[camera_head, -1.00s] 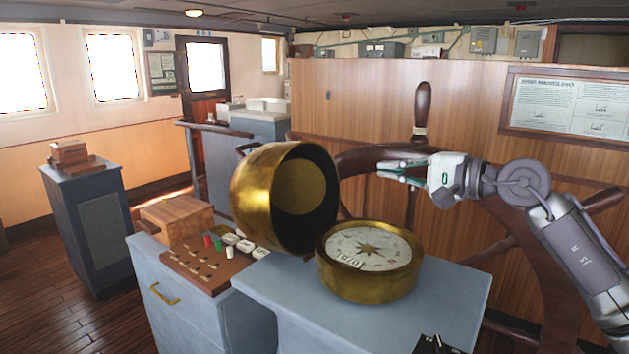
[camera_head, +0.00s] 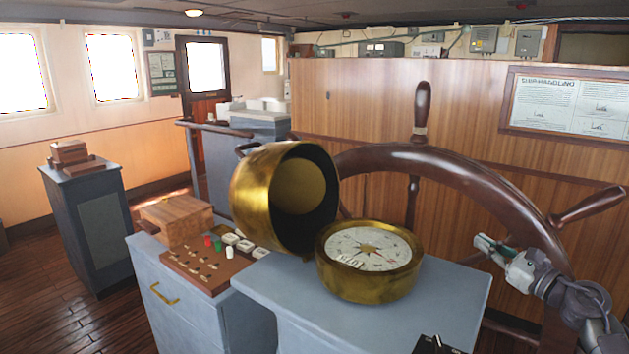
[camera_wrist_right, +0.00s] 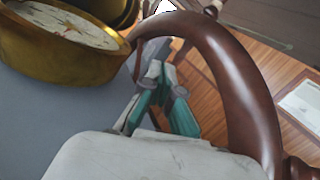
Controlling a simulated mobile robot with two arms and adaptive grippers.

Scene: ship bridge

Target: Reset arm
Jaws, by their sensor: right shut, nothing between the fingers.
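My right gripper (camera_head: 490,246) is at the right of the head view, in front of the ship's wheel rim, to the right of the compass and apart from it. It is shut and empty. In the right wrist view its fingers (camera_wrist_right: 160,92) show in the middle, beside the wheel rim (camera_wrist_right: 222,55). The brass compass (camera_head: 368,285) stands on a grey pedestal, its dial facing up. Its brass cover (camera_head: 262,195) is tilted open behind it at the left. My left gripper is not in view.
The wooden wheel (camera_head: 455,165) with its handles is close to my right arm. The grey pedestal top (camera_head: 450,290) is bare right of the compass. A control panel (camera_head: 205,265) with small switches lies left. A wooden wall (camera_head: 350,100) stands behind the wheel.

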